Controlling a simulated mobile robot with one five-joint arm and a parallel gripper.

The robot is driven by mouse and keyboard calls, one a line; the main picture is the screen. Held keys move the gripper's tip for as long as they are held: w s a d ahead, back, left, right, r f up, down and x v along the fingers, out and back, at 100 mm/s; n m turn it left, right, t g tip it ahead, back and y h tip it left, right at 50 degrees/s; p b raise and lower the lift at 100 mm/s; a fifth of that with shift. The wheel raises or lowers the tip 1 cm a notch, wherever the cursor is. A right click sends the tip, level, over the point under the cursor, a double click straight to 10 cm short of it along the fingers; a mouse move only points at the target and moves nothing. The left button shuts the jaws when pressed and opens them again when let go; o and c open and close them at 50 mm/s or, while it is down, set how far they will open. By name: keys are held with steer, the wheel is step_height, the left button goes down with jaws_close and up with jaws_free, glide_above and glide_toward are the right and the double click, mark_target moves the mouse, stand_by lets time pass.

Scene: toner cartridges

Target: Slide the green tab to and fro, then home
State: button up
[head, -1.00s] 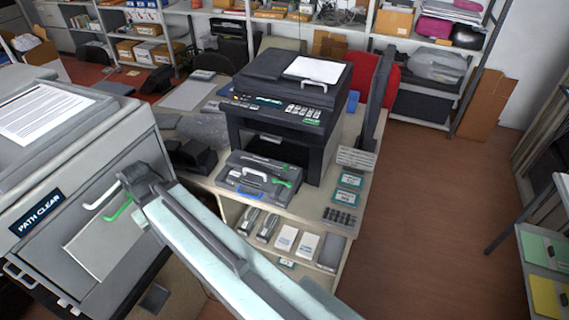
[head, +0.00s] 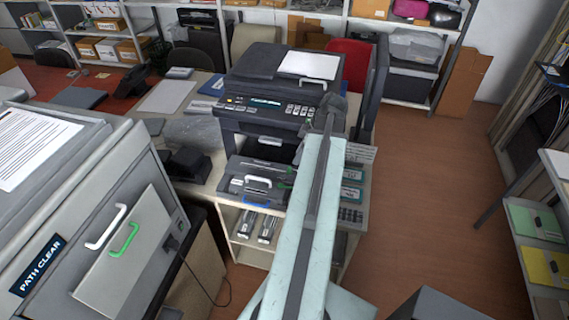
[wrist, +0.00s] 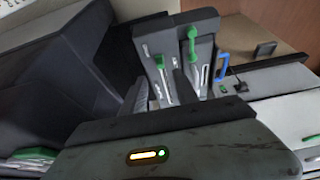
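A green tab (wrist: 192,45) stands upright on a grey cartridge unit (wrist: 207,22), beside a light slot. A smaller green piece (wrist: 160,62) sits at another slot to its left. In the head view the grey unit (head: 236,187) lies on the table in front of the black printer, and my arm hides most of its right side and the tab. My gripper (wrist: 160,86) shows in the wrist view with its two dark fingers apart, seemingly empty, below and nearer than the green tab. In the head view the wrist end covers the printer's right front.
The black printer (head: 273,90) stands behind the unit. A blue handle (wrist: 222,68) rises right of the green tab. A large grey machine (head: 95,165) with white and green handles is at left. Open floor (head: 430,190) lies to the right.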

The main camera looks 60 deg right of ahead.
mark_target(290, 168)
steer(key=b+x, duration=0.7)
steer(key=x, duration=0.1)
steer(key=shift+r, duration=0.1)
jaws_close()
stand_by(1.2)
